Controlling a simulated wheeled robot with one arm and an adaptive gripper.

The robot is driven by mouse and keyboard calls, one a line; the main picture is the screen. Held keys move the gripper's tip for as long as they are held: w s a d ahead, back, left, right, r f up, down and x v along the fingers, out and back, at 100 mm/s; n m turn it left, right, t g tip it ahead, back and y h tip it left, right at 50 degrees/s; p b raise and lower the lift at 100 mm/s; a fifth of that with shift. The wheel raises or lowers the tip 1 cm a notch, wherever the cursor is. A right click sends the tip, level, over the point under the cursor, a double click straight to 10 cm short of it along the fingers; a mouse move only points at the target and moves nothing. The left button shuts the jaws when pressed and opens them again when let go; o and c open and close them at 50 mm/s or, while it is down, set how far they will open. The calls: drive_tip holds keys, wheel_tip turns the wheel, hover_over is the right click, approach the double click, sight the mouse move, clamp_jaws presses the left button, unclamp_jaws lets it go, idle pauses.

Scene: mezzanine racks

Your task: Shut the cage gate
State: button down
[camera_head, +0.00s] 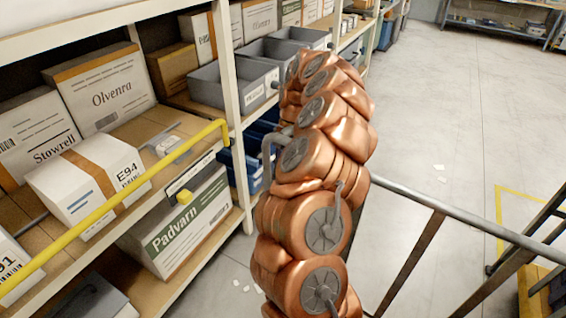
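A grey tubular rail (450,212) with slanted bars below it runs from the right edge toward the shelves and passes behind my copper-coloured arm. It looks like the cage gate, but I cannot tell for certain. Any latch or hinge is hidden or out of frame. My arm fills the middle of the view.
Shelving at left holds boxes, including an Olvenra box (105,88) and a Padvarn box (180,228), and grey bins (222,88). A yellow bar (110,205) crosses its front. Clear concrete floor (440,110) lies beyond the rail. Yellow floor lines (499,215) mark the right.

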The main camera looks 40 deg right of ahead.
drive_tip(key=shift+s+a+p, duration=0.2)
drive_tip(key=shift+a+p, duration=0.1)
drive_tip(key=shift+a, duration=0.75)
drive_tip(key=shift+a, duration=0.1)
